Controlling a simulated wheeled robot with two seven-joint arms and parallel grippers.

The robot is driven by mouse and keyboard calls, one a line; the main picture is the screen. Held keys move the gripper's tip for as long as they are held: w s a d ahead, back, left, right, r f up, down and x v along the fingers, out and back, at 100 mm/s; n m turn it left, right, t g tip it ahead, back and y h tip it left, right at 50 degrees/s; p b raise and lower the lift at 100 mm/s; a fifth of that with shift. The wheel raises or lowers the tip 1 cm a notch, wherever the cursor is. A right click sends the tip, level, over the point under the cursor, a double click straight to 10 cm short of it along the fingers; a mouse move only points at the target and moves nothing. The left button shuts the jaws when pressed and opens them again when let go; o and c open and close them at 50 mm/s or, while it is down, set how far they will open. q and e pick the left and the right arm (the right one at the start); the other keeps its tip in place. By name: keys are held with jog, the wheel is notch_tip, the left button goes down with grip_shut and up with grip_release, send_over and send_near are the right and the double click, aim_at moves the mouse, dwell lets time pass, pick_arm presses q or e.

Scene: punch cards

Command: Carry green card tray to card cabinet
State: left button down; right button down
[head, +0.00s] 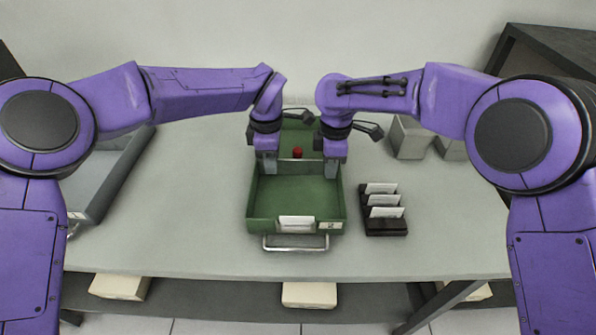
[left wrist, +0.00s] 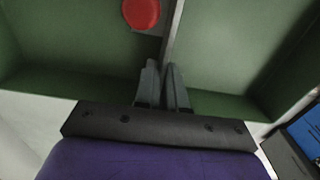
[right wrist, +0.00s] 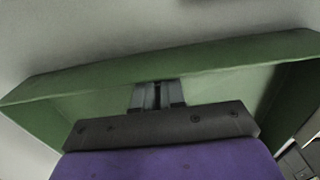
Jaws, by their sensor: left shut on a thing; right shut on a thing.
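The green card tray (head: 262,222) is at the middle of the table, with a white label and a metal handle on its front. A crosswise divider and a red knob (head: 297,152) show toward its back; the knob also shows in the left wrist view (left wrist: 141,13). I cannot tell whether the tray touches the table. I cannot identify the card cabinet with certainty.
A black holder (head: 386,228) with white cards stands just right of the tray on the table (head: 180,220). Grey boxes (head: 410,140) stand behind it. A grey bin (head: 120,170) is at the left and a dark frame (head: 550,50) at the back right. The table between bin and tray is clear.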

pick_arm(q)
jog(key=shift+w+r, duration=0.1)
pick_arm(e)
jog(key=shift+r, duration=0.1)
